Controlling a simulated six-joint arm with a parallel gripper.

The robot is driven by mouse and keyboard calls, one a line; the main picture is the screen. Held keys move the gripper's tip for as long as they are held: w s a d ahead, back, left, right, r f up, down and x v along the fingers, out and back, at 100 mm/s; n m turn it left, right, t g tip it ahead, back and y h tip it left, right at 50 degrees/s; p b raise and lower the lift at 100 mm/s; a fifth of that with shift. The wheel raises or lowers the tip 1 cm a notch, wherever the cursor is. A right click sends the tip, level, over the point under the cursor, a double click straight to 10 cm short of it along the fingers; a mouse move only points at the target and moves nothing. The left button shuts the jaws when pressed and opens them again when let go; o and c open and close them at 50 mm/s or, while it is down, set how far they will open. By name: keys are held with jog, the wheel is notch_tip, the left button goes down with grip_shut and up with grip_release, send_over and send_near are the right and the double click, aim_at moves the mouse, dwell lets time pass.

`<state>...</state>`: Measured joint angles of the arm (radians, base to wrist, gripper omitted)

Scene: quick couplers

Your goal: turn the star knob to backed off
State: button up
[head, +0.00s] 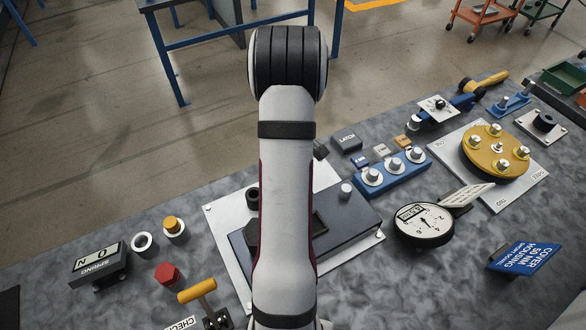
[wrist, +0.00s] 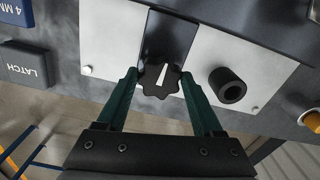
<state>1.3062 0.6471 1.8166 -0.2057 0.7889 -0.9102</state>
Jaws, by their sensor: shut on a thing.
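The star knob (wrist: 162,80) is black and lobed, with a white pointer mark on its face. In the wrist view the mark runs nearly up the picture, its top leaning slightly right. The knob sits at the end of a dark housing (wrist: 170,35) on a pale plate (wrist: 110,35). My gripper (wrist: 160,77) has one green finger on each side of the knob and is shut on it. In the head view my arm hides the knob and the fingers; the dark housing (head: 348,222) and plate (head: 222,222) show on both sides of the arm.
A black hollow cylinder (wrist: 228,85) stands on the plate close to the right finger. A LATCH block (wrist: 27,64) lies to the left. In the head view a blue block with metal couplers (head: 388,173) and a dial gauge (head: 424,222) stand right of the housing.

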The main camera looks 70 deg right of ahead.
jog(key=shift+n, duration=0.3)
dwell(0.4)
jog(key=o, duration=1.4)
jog(key=shift+c, duration=0.2)
notch_tip(320, 180, up, 16)
jog(key=shift+f, duration=0.1)
